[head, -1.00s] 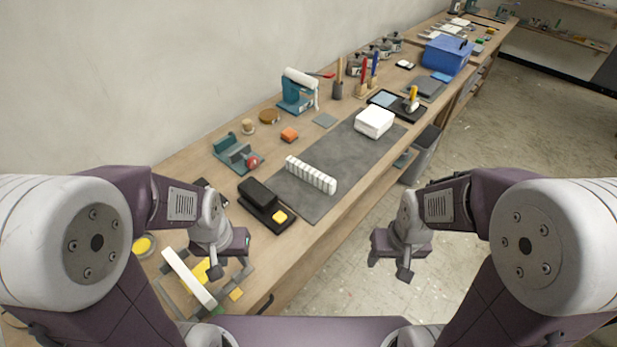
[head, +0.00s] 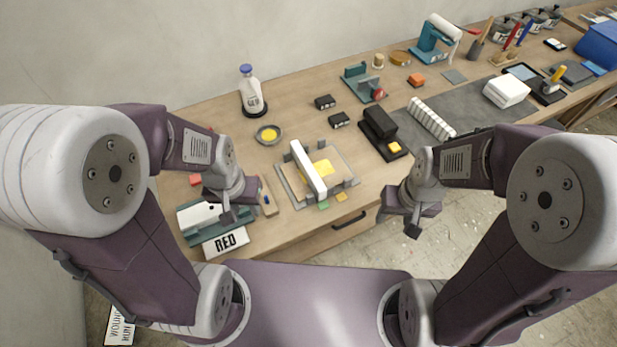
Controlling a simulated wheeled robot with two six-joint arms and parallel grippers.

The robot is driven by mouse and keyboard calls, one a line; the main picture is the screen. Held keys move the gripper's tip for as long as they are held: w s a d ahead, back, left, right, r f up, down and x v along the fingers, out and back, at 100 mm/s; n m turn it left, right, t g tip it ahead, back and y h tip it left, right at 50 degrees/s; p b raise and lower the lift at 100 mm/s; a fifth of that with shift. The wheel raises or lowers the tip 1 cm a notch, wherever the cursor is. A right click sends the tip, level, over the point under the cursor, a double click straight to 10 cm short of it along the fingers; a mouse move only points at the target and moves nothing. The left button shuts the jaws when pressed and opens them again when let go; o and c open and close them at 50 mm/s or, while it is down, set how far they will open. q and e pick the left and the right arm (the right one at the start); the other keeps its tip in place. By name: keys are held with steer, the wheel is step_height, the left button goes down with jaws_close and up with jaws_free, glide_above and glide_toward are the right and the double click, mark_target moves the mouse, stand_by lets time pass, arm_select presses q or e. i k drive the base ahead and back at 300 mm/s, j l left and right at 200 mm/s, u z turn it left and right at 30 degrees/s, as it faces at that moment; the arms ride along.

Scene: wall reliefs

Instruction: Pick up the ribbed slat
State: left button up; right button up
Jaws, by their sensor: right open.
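The ribbed slat (head: 431,117) is a white bar with cross ribs. It lies on the dark grey mat (head: 478,118), at the right of the head view, behind my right arm. My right gripper (head: 402,222) is open and empty, in front of the bench's front edge and well short of the slat. My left gripper (head: 220,205) is over the left part of the bench, far from the slat. Its fingers are too small and angled to show whether they are open or shut.
A black block-shaped tool (head: 380,125) stands just left of the slat. A white stack (head: 507,91) sits on the mat to its right. A frame with a white bar (head: 308,168) is between my grippers. A bottle (head: 251,95) stands at the back left.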

mark_target(438, 129)
steer(key=i+l+u, duration=0.15)
steer(key=l+u, duration=0.2)
steer(key=l, duration=0.2)
steer(key=i+l+u, duration=0.1)
steer(key=l+u, duration=0.25)
steer(key=l, duration=0.2)
steer(key=l+u, duration=0.35)
steer(key=l, duration=0.25)
steer(key=l+u, duration=0.3)
steer(key=l, duration=0.35)
steer(key=k+l+u, duration=0.1)
steer(key=l+u, duration=0.25)
steer(key=l, duration=0.2)
steer(key=k+l+u, duration=0.2)
steer(key=l+u, duration=0.15)
steer(key=l, duration=0.2)
